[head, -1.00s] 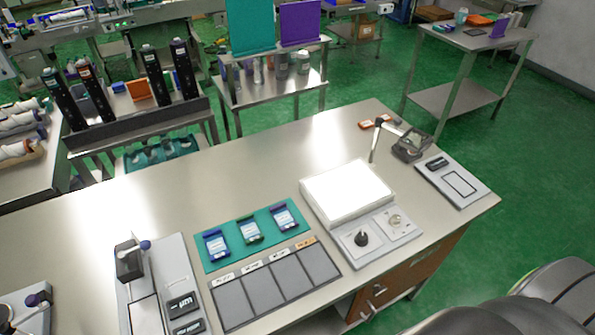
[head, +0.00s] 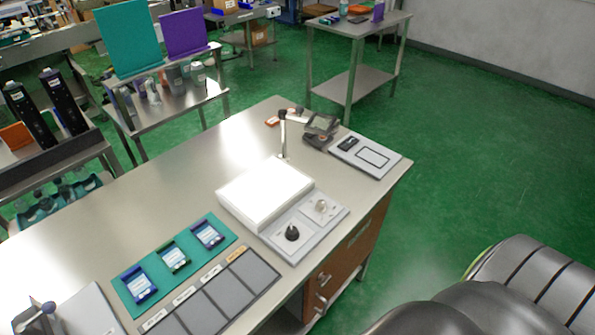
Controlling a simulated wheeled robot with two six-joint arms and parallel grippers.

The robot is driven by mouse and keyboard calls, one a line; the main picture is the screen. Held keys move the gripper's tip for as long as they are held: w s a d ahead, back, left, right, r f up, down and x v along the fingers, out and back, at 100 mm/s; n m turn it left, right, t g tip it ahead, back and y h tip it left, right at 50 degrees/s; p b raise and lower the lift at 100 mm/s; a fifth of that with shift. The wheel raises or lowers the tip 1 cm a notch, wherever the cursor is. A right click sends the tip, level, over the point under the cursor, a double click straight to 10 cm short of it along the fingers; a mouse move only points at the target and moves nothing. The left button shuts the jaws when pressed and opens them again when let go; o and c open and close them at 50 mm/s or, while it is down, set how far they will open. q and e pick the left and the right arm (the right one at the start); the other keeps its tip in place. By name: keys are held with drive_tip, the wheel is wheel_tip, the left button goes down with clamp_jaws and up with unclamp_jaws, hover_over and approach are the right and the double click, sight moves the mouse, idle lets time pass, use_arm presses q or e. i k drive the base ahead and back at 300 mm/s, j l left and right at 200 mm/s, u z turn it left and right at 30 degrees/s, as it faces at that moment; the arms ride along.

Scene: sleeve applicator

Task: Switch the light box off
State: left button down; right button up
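The light box (head: 265,192) stands on the steel workbench, and its top panel glows bright white. A grey control panel (head: 306,226) joins its front right side. The panel carries a black knob (head: 291,233) and a pale, clear-looking knob or switch (head: 321,206). I cannot tell which of the two controls the light. Neither of my grippers shows in the head view.
A teal mat (head: 174,259) with several small blue and green items lies left of the panel, above grey labelled pads (head: 222,292). A magnifier-like device (head: 320,125) and a flat grey scale (head: 365,155) stand behind right.

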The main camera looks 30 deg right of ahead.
sight(292, 233)
drive_tip(key=z, duration=0.95)
